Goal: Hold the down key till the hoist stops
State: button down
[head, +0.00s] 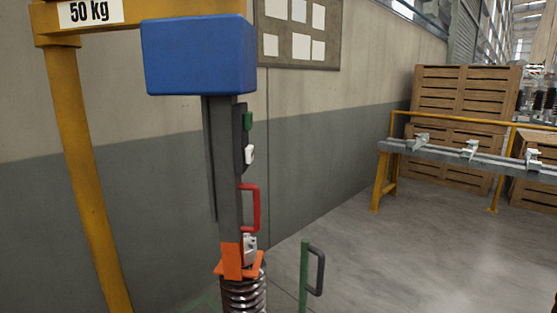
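The hoist has a blue housing (200,55) under a yellow beam (128,17) marked "50 kg". A dark grey upright column (227,150) hangs below the housing. On its right side are a green key (247,121) and, below it, a white key (249,155); I cannot tell which is the down key. A red handle (256,208) is lower on the column. My gripper is not in view.
A green post with a dark handle (317,270) stands right of the spring. A yellow hoist post (83,180) is at left. A grey rail bench with clamps (450,151) and wooden crates (465,85) stand at right. The floor between is clear.

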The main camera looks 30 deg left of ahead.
aim_at(249, 151)
jog(key=u, duration=0.55)
jog(key=i, duration=0.85)
jog(key=u, duration=0.8)
